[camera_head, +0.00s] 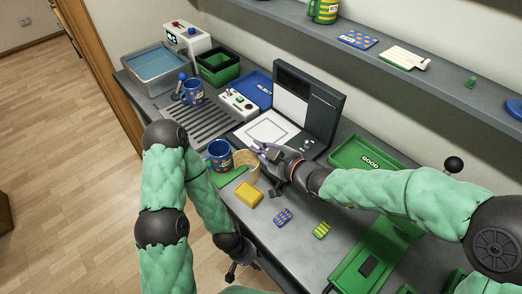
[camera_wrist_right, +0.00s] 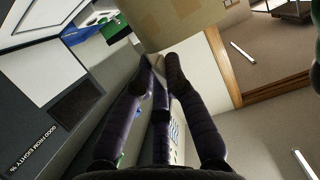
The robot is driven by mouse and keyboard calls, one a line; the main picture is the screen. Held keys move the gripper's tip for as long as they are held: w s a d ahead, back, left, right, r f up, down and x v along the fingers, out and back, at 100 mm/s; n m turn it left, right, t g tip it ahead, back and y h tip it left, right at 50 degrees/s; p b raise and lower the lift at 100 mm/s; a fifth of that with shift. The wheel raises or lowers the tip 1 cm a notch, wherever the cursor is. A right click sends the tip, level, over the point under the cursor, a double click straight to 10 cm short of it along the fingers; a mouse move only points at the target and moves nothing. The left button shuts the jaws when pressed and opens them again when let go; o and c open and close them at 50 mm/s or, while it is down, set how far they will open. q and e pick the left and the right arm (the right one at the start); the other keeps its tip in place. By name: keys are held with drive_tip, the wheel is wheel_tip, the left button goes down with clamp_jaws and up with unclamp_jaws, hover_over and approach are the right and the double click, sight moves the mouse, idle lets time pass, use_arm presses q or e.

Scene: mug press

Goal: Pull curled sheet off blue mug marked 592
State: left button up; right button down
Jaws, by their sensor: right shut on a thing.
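A blue mug (camera_head: 219,157) with an orange and white print stands on a green mat (camera_head: 229,177) near the bench's front edge; its number is too small to read. A tan curled sheet (camera_head: 247,161) is right beside the mug on its right; I cannot tell whether it still touches the mug. My right gripper (camera_head: 262,150) is shut on the sheet's upper edge. The sheet fills the top of the right wrist view (camera_wrist_right: 180,18), at the fingertips (camera_wrist_right: 159,65). My left gripper (camera_head: 243,272) hangs low at the bench front, open and empty, away from the mug.
Another blue mug (camera_head: 192,91) stands on the grooved rack (camera_head: 205,122). The open press (camera_head: 305,105) is behind my right gripper. A yellow block (camera_head: 249,194) and small patterned pieces (camera_head: 283,216) lie in front. A green GOOD tray (camera_head: 365,155) is to the right.

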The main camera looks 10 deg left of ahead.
drive_tip(key=shift+r+p, duration=0.55)
drive_tip(key=shift+r, duration=0.25)
drive_tip(key=shift+d+r+p, duration=0.1)
drive_tip(key=shift+r+p, duration=1.5)
drive_tip(key=shift+r, duration=0.25)
